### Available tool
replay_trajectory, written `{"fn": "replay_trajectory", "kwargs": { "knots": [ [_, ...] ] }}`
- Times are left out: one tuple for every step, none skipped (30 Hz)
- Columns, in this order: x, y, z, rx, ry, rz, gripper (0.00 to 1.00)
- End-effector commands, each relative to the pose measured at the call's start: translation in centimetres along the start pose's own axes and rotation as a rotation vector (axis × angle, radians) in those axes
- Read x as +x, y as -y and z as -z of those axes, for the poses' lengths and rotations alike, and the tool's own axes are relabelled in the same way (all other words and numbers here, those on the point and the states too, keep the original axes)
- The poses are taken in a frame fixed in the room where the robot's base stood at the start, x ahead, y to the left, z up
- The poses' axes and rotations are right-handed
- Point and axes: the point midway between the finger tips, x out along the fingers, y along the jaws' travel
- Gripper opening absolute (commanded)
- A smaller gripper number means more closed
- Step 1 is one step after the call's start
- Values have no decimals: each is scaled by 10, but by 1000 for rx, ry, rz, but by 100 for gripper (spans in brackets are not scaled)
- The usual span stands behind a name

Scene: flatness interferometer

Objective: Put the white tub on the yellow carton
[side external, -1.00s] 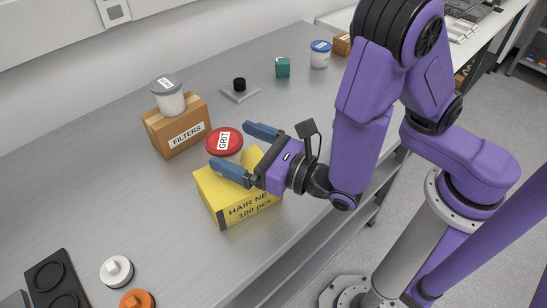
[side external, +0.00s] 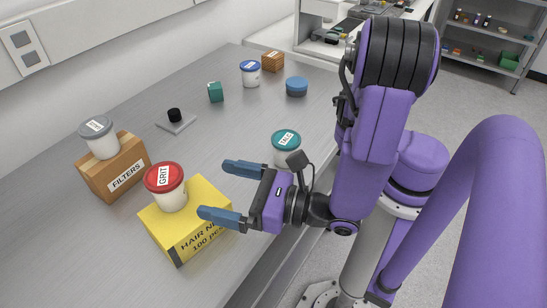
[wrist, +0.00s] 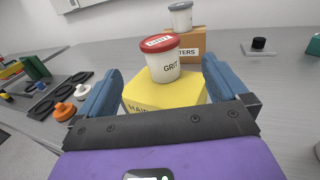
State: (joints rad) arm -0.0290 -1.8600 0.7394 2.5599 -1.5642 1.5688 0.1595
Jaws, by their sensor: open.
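A white tub with a red lid marked GRIT (side external: 169,196) stands upright on top of the yellow carton (side external: 212,208), which is marked HAIR NE.... In the wrist view the same tub (wrist: 165,67) stands on the yellow carton (wrist: 150,92) ahead of my fingers. My gripper (side external: 217,189) is open and empty. Its blue fingertips are just to the right of the tub in the side view, apart from it, with one finger over the carton's right side.
A grey-lidded tub (side external: 103,147) stands on the brown FILTERS carton (side external: 125,178). A teal-lidded tub (side external: 286,152) is behind my gripper. A blue-lidded tub (side external: 250,78), green block (side external: 215,92) and black knob on a plate (side external: 175,116) are farther back. Bare bench lies between.

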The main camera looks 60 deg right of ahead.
Motion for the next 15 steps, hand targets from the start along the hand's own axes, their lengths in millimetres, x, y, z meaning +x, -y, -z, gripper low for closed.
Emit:
{"fn": "replay_trajectory", "kwargs": {
  "knots": [
    [1,4,-1,8,-3,17,100],
    [2,8,-2,16,-6,37,100],
    [4,17,-5,34,-12,78,100],
    [5,26,-7,54,-20,121,100],
    [6,37,-9,77,-31,175,100],
    [7,56,-12,118,-49,262,100],
    [7,72,-14,155,-66,336,100],
    [5,88,-15,198,-87,418,100],
    [0,111,-16,260,-118,530,100],
    [-5,127,-16,311,-143,616,100],
    [-12,142,-15,364,-170,700,100],
    [-22,160,-13,438,-207,808,100],
    [-31,172,-12,497,-235,887,100],
    [-40,182,-10,558,-265,964,100],
    [-53,192,-6,643,-306,1063,100]
  ]
}}
